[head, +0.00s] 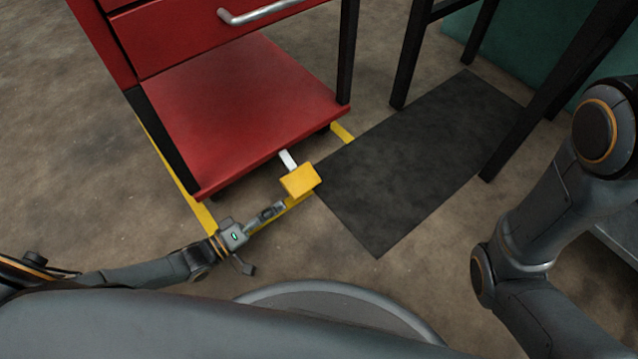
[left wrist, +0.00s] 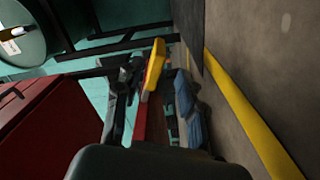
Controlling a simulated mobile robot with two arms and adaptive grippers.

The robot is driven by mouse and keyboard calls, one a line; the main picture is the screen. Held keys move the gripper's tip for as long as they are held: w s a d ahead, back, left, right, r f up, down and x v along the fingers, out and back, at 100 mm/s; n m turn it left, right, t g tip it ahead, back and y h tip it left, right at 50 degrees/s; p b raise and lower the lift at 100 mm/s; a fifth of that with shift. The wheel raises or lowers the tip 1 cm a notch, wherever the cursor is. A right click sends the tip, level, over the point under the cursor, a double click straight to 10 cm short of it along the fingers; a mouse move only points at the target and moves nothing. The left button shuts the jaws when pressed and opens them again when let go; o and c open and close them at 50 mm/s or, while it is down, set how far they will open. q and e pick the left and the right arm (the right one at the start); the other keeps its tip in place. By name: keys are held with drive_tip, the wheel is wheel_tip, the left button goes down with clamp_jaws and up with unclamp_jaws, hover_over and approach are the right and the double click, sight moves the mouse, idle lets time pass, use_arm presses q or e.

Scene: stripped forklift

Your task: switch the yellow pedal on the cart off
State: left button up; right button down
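The yellow pedal (head: 300,180) sticks out on a short pale lever (head: 288,160) from under the front edge of the red cart (head: 240,105). It is close above the floor. My left gripper (head: 267,238) is low, on the near left side of the pedal, with its fingers spread and nothing between them. One finger points toward the pedal, with a small gap seeming to remain. In the left wrist view the yellow pedal (left wrist: 154,68) shows ahead between the two dark fingers. My right arm shows at the right, but its gripper is out of view.
A dark mat (head: 405,165) lies on the floor right of the pedal. Black table legs (head: 405,65) stand behind and beside it. Yellow floor tape (head: 342,132) runs around the cart. The brown floor left of the cart is clear.

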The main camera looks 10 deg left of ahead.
sight(320, 179)
use_arm(q)
drive_tip(key=b+x, duration=0.6)
drive_tip(key=x, duration=0.6)
drive_tip(key=shift+d+f, duration=0.1)
drive_tip(key=shift+w+d+b, duration=0.3)
drive_tip(key=shift+w+d, duration=0.1)
drive_tip(key=shift+w, duration=0.1)
clamp_jaws()
